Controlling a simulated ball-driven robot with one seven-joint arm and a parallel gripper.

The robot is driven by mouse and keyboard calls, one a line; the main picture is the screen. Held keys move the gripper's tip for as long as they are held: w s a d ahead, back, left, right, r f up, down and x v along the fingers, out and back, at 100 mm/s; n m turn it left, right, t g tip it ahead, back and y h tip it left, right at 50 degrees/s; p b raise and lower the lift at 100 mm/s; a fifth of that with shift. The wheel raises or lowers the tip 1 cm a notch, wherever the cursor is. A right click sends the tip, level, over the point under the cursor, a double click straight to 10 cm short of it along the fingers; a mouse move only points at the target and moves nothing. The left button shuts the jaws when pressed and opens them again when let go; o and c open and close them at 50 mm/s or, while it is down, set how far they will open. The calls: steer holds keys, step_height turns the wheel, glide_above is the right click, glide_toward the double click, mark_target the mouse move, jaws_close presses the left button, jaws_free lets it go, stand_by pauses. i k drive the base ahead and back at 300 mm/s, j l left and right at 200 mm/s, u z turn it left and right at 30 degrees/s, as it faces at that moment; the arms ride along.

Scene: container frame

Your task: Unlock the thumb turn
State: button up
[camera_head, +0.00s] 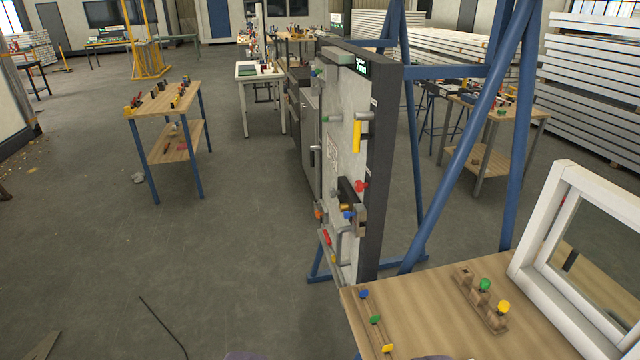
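An upright grey panel (338,140) with a dark edge stands right of centre, seen at a steep angle. It carries several small fittings. Among them are a yellow upright handle (357,136), a red knob (361,186), a blue knob (348,215) by a dark block, and a red piece (327,238) lower down. I cannot tell which of these fittings is the thumb turn, because they are small and seen edge-on. My gripper is not in view.
Blue frame legs (470,140) stand behind the panel. A wooden table (410,300) with coloured knobs and a white window frame (540,240) fills the lower right. A small wooden table (160,105) stands at left. The grey floor (230,270) left of the panel is mostly clear.

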mark_target(333, 193)
steer(key=i+j, duration=0.15)
steer(key=i, duration=0.35)
steer(key=i+j, duration=0.15)
steer(key=i, duration=0.3)
steer(key=i+j+z, duration=0.1)
steer(key=i, duration=0.4)
steer(key=i+j, duration=0.25)
steer(key=i, duration=0.25)
steer(key=i+j, duration=0.2)
steer(key=i, duration=0.25)
steer(key=i+j, duration=0.2)
steer(key=i, duration=0.3)
steer(key=l+z, duration=0.05)
